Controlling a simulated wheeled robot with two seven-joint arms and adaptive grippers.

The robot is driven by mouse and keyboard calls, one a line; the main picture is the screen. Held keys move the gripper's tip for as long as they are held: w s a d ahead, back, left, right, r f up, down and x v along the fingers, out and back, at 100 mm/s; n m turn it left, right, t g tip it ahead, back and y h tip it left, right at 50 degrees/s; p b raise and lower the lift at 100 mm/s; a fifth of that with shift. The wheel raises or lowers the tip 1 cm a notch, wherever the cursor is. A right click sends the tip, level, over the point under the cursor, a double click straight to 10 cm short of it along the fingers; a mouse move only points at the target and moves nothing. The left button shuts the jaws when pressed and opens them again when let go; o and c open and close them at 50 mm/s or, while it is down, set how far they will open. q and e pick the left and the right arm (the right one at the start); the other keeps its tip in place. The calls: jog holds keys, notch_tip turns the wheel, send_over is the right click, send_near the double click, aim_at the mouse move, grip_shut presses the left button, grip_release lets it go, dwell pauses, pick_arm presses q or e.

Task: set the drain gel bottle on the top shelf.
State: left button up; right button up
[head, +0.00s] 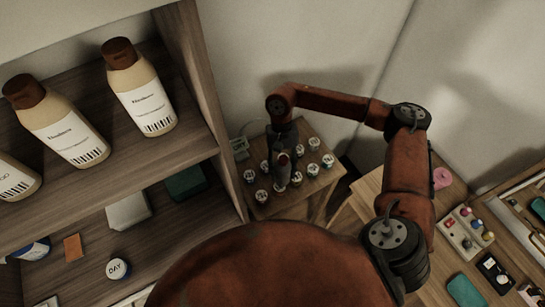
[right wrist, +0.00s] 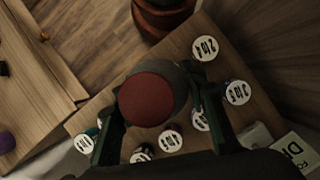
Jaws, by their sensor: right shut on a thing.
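My right gripper (head: 283,160) is above the small wooden table, pointing down among small round-lidded containers. It is shut on a dark grey bottle with a dull red cap (right wrist: 150,98), seen from above in the right wrist view between the two fingers (right wrist: 160,115). I take it as the drain gel bottle; its label is hidden. I cannot tell whether its base touches the table. The wooden shelf unit (head: 200,75) stands at the left of the head view. Its upper visible board bears several beige bottles (head: 139,90) with brown caps. My left gripper is not in view.
Several white-lidded containers (head: 312,169) crowd the small table (head: 318,190) around the gripper. A card (right wrist: 295,150) lies at its edge. Boxes and a jar marked DAY (head: 117,269) occupy the lower shelf. Another table (head: 440,285) with small items stands at right.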

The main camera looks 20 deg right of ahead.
jog(key=m, duration=0.1)
jog(key=m+y+p, duration=0.1)
jog(key=m, duration=0.1)
jog(key=w+a+m+t, duration=0.1)
jog(key=shift+r+m+y, duration=0.15)
jog(key=shift+m+y, duration=0.25)
jog(key=w+a+r+m+t+p, duration=0.2)
jog(key=w+m+t+p, duration=0.15)
jog(key=m, duration=0.75)
jog(key=w+a+r+m+t+p, duration=0.1)
jog(key=w+r+m+t+p, duration=0.25)
jog(key=m, duration=0.75)
jog(key=shift+h, duration=0.3)
jog(key=w+d+f+p, duration=0.1)
jog(key=w+d+f, duration=0.2)
jog(key=f, duration=0.1)
jog(key=w+d+f+p, duration=0.1)
jog(key=w+d+f, duration=0.2)
jog(key=d+f, duration=0.1)
jog(key=w+d+f+p, duration=0.2)
jog(key=d+f, duration=0.2)
jog(key=f, duration=0.1)
jog(key=shift+w+f, duration=0.15)
jog(key=shift+w, duration=0.25)
jog(key=shift+d+f, duration=0.1)
jog(key=shift+f, duration=0.15)
